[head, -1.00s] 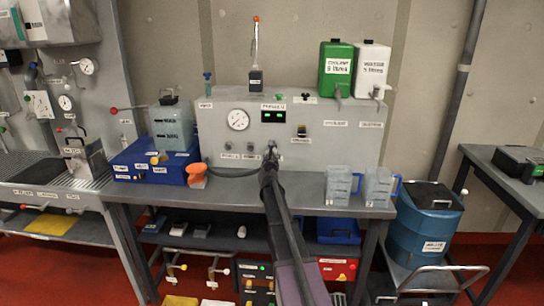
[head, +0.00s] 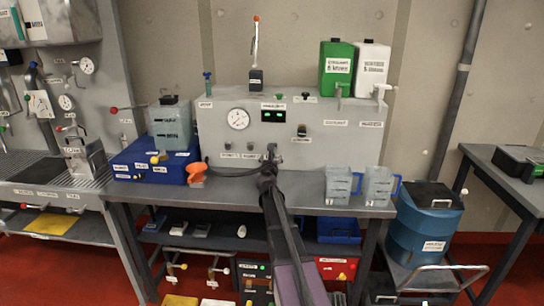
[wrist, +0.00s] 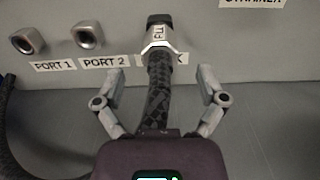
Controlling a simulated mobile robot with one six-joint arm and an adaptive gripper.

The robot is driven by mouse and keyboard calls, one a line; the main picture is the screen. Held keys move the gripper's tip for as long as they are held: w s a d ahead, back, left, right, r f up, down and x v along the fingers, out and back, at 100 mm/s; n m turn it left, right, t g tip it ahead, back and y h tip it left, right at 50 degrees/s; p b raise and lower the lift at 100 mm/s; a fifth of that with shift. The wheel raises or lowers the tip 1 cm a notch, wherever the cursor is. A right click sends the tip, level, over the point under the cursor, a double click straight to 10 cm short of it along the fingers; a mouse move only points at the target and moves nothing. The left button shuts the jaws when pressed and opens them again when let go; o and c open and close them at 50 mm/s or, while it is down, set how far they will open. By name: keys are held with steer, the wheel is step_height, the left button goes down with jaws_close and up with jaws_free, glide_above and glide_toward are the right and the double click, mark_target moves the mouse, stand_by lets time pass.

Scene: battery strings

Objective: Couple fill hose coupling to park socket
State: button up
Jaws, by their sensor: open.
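The fill hose coupling (wrist: 157,38) is a light collar marked FILL, with a black ring at its panel end, in the wrist view. It sits against the grey panel above a label (wrist: 178,59) of which only a final K shows behind the hose. The park socket itself is hidden by the coupling, so how deep it is seated cannot be told. A black braided hose (wrist: 160,95) runs from the coupling back toward me. My gripper (wrist: 159,76) is open, one finger on each side of the hose, apart from it and below the coupling. In the head view, my gripper (head: 270,162) is before the panel.
PORT 1 (wrist: 28,41) and PORT 2 (wrist: 88,36) are empty sockets left of the coupling. An orange funnel (head: 197,174) and blue case (head: 150,165) stand left on the bench. Two clear jugs (head: 340,186) stand right. The bench between is mostly clear.

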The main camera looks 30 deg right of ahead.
steer(key=v, duration=0.8)
steer(key=shift+s, duration=0.2)
steer(key=shift+a, duration=0.15)
stand_by(0.4)
steer(key=s+a+f+m+g+y+p, duration=0.3)
steer(key=s+a+m+g, duration=0.2)
steer(key=s+a+m, duration=0.4)
steer(key=s+a+f+m+g+y+p, duration=0.2)
steer(key=s+a+m+g, duration=0.3)
steer(key=s+a+m, duration=0.4)
steer(key=s+a+f+m+g+y+p, duration=0.3)
steer(key=s+a+m+g+y+p, duration=0.2)
steer(key=s+a+m, duration=0.4)
steer(key=shift+s+a+f+m, duration=0.2)
steer(key=shift+a+f+m, duration=0.1)
steer(key=shift+a+m, duration=0.8)
stand_by(0.7)
